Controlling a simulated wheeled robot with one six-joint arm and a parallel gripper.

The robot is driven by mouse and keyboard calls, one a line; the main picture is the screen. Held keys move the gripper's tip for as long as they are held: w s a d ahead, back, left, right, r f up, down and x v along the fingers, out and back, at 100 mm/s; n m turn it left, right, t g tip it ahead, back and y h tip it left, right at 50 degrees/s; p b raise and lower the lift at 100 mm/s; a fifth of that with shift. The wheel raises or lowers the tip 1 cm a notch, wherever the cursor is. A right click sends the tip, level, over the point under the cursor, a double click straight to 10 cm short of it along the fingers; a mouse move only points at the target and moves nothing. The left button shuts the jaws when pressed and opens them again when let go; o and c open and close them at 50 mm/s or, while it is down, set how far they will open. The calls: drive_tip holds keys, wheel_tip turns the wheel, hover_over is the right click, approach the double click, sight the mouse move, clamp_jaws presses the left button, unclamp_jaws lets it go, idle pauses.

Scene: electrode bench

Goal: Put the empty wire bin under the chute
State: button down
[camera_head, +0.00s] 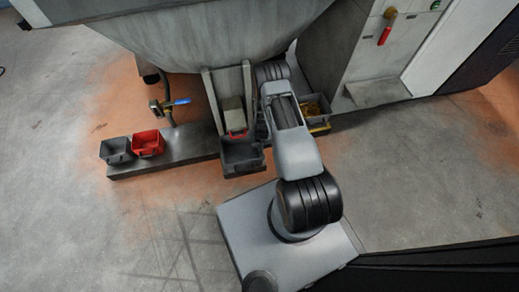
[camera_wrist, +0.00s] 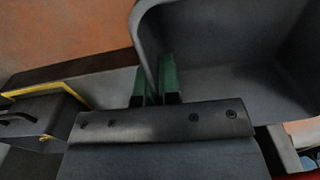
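A dark grey bin (camera_head: 242,158) sits at the front of the bench, just below and in front of the chute (camera_head: 230,105). In the wrist view the same grey bin (camera_wrist: 225,85) fills the upper right, and the part of its inside that shows is empty. My gripper (camera_wrist: 155,86) has green fingertips, one on each side of this bin's wall, closed on it. In the head view my arm hides the gripper. I cannot tell whether the bin rests on the bench or hangs slightly above it.
A grey bin (camera_head: 117,150) and a red bin (camera_head: 148,143) stand at the bench's left end (camera_head: 185,148). A blue-handled valve (camera_head: 175,102) juts out above the bench. Open floor lies in front.

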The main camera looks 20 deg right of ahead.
wheel_tip(320, 180, down, 2)
drive_tip(key=shift+f+b, duration=0.1)
drive_tip(key=shift+b, duration=0.3)
drive_tip(key=shift+w+f, duration=0.15)
drive_tip(key=shift+w, duration=0.1)
drive_tip(key=shift+f, duration=0.15)
drive_tip(key=c, duration=1.3)
unclamp_jaws()
